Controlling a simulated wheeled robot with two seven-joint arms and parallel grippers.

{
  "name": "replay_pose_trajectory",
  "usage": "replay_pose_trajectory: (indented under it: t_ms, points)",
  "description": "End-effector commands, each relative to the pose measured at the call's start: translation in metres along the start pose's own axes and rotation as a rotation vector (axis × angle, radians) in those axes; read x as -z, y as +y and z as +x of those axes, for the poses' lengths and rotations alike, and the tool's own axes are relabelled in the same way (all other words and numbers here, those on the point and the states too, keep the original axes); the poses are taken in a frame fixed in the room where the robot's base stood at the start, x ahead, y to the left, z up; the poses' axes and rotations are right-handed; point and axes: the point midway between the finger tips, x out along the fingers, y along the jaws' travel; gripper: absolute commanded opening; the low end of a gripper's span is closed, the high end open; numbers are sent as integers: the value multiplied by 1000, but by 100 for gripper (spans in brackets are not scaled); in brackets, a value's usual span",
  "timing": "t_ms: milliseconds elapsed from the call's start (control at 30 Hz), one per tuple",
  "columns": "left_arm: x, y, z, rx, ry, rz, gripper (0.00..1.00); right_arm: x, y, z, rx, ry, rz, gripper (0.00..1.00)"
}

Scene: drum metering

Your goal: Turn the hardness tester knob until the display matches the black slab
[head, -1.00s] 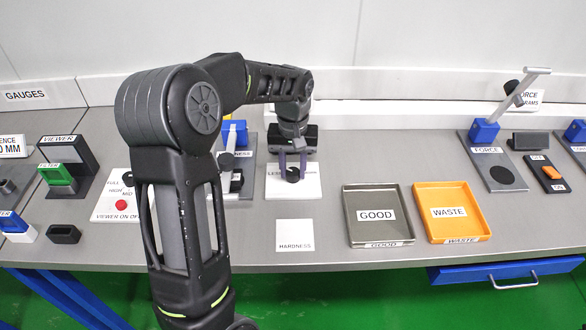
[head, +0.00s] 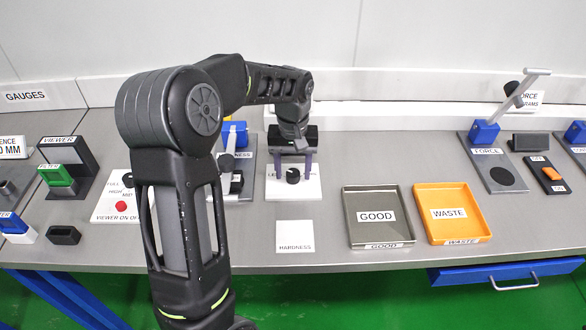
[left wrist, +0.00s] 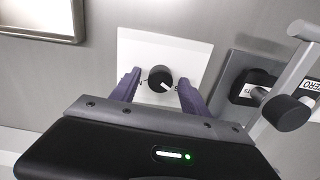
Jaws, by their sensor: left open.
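The black hardness knob (head: 293,176) stands on a white plate (head: 309,189) whose lettering is partly covered. In the left wrist view the knob (left wrist: 158,77) has a white pointer mark at its lower right. My left gripper (head: 293,161) is open, with one purple finger on each side of the knob and a gap to both. I cannot tell which dark block is the black slab. My right gripper is out of view.
A blank white HARDNESS card (head: 294,232) lies in front of the knob plate. A grey GOOD tray (head: 350,216) and an orange WASTE tray (head: 420,212) stand to the right. A hardness stand with a lever (head: 237,183) is close on the left. A small dark block (head: 64,235) lies farther left.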

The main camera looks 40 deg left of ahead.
Motion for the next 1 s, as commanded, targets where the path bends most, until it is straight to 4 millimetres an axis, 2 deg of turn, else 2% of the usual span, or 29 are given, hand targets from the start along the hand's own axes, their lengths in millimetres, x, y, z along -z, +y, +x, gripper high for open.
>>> replay_pose_trajectory:
  t_ms: [133, 267, 633, 767, 1000]
  points:
    - [0, 0, -3, 0, 0, 1, 54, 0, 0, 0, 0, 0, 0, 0]
    - [1, 1, -14, -1, 2, 1, 54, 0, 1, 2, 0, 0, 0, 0]
    - [0, 1, -70, -1, 2, 1, 54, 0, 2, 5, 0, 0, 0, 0]
    - [0, 0, -78, 0, 0, 1, 54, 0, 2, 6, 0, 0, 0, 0]
    - [0, 0, -78, 0, 0, 0, 54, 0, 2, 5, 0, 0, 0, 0]
